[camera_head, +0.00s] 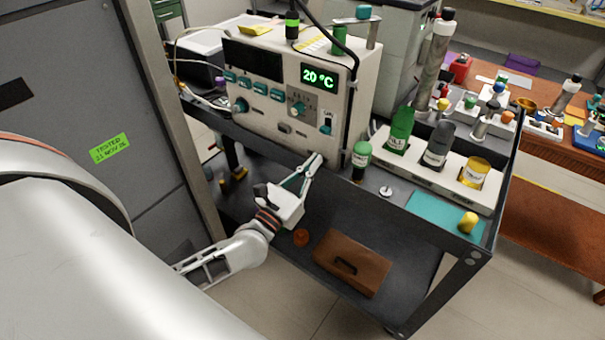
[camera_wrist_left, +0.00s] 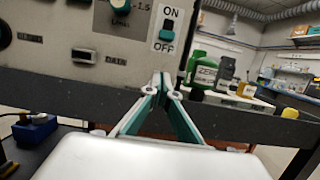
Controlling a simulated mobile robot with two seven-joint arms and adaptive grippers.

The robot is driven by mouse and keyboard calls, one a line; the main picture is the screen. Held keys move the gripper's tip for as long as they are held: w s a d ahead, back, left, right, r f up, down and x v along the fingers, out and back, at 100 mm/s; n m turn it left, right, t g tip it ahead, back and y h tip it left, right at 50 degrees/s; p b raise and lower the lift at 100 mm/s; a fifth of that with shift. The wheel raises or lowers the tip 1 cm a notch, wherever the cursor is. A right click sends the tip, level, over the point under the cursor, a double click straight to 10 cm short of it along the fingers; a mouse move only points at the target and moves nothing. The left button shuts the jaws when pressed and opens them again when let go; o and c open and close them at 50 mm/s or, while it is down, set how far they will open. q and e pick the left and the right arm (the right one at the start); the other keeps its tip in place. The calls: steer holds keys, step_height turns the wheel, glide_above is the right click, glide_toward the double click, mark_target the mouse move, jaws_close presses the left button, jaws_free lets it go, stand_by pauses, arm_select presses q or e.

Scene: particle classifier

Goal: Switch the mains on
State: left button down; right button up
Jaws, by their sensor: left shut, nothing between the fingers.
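The instrument (camera_head: 290,120) is a cream box on the cart's top, with knobs, teal buttons and a lit green 20 °C display (camera_head: 319,76). Its mains switch (camera_head: 327,124) is at the lower right of its front. In the left wrist view the switch (camera_wrist_left: 167,34) is a dark teal rocker on a white plate between the labels ON above and OFF below; I cannot tell which way it is tipped. My left gripper (camera_head: 314,160) is shut and empty, its tips (camera_wrist_left: 161,82) below the switch and apart from it. My right gripper is not in view.
A white rack (camera_head: 430,178) with green, grey and yellow bottles stands right of the instrument on the dark cart (camera_head: 470,268). A green-capped bottle (camera_head: 361,158) stands near the gripper. A brown case (camera_head: 352,262) lies on the lower shelf. A grey cabinet (camera_head: 70,100) is at left.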

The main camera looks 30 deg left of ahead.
mark_target(324, 131)
arm_select(q)
steer(key=w, duration=0.1)
steer(key=w+r, duration=0.1)
steer(key=shift+w+d+r+p, duration=0.15)
steer(key=shift+w+r+p, duration=0.15)
steer(key=shift+w, duration=0.1)
step_height(324, 131, up, 2)
steer(key=shift+s+r+p, duration=0.1)
steer(key=shift+r+p, duration=0.1)
steer(key=shift+p, duration=0.45)
steer(key=shift+r, duration=0.3)
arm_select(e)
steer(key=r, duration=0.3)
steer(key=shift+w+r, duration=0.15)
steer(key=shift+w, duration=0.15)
arm_select(q)
step_height(324, 131, up, 2)
steer(key=shift+r+p, duration=0.2)
steer(key=shift+p, duration=1)
steer(key=shift+r+p, duration=0.35)
steer(key=shift+p, duration=0.05)
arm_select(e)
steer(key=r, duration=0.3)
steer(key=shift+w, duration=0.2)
